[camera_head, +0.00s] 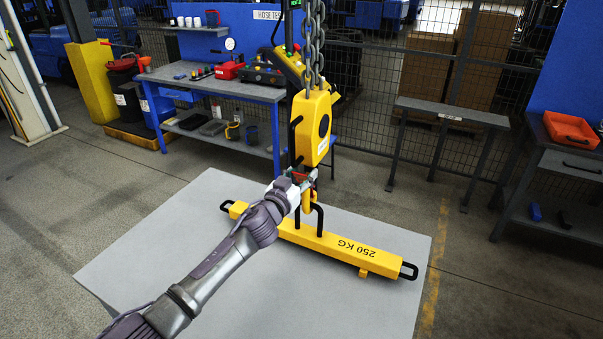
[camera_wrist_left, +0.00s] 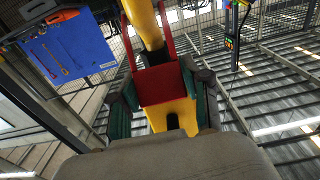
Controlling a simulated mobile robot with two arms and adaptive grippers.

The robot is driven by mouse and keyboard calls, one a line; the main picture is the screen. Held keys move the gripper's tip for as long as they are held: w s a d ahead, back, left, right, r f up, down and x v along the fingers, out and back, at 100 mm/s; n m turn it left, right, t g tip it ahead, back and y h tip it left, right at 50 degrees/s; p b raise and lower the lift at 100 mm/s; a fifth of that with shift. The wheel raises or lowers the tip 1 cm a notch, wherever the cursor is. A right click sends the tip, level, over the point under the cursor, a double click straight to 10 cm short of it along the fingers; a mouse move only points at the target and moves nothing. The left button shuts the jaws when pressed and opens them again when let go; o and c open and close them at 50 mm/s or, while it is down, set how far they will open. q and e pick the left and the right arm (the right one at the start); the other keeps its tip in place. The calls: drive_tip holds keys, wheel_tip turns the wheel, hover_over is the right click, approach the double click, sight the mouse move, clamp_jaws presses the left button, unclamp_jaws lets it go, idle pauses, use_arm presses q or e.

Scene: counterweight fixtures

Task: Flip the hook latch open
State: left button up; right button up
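The yellow hoist block (camera_head: 312,127) hangs on chains above the table, with the yellow hook (camera_head: 306,201) below it. The red hook latch (camera_head: 313,176) is small and partly covered by my gripper in the head view. My left gripper (camera_head: 303,179) is at the hook, just under the block. In the left wrist view the red latch (camera_wrist_left: 163,84) lies between my two dark and green fingers (camera_wrist_left: 160,88), beside the yellow hook (camera_wrist_left: 146,24). The fingers lie close to both its sides; contact is unclear. My right gripper is not in view.
A yellow 250 KG beam (camera_head: 320,243) with black end handles lies on the grey table (camera_head: 150,255), its dark lifting loop (camera_head: 319,218) near the hook. A workbench (camera_head: 215,84) stands behind left and a narrow grey stand (camera_head: 452,112) behind right. The table's front is bare.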

use_arm(q)
drive_tip(key=o, duration=0.3)
drive_tip(key=v, duration=1.2)
drive_tip(key=shift+f, duration=0.1)
